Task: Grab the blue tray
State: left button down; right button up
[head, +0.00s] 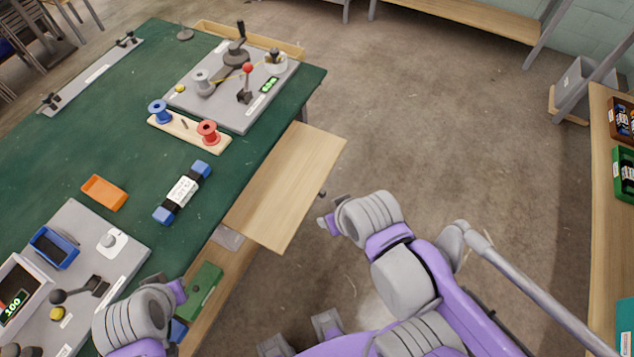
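The blue tray (54,247) is a small open box on the grey panel at the lower left of the green table. Its inside looks dark, and nothing covers it in this view. My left gripper (178,291) is at the lower left, to the right of and nearer than the blue tray, apart from it. My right gripper (327,224) is over the floor side, right of the wooden board, far from the tray. The fingers of both grippers are mostly hidden by the wrists, so their opening is unclear.
An orange tray (104,192) lies behind the blue one. A white dispenser (112,241), a display box (22,292) and a lever (78,291) flank the blue tray. A green box (202,291) and a pulled-out wooden board (288,185) are along the table's edge.

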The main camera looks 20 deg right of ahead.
aim_at(49, 243)
jog(key=u, duration=1.5)
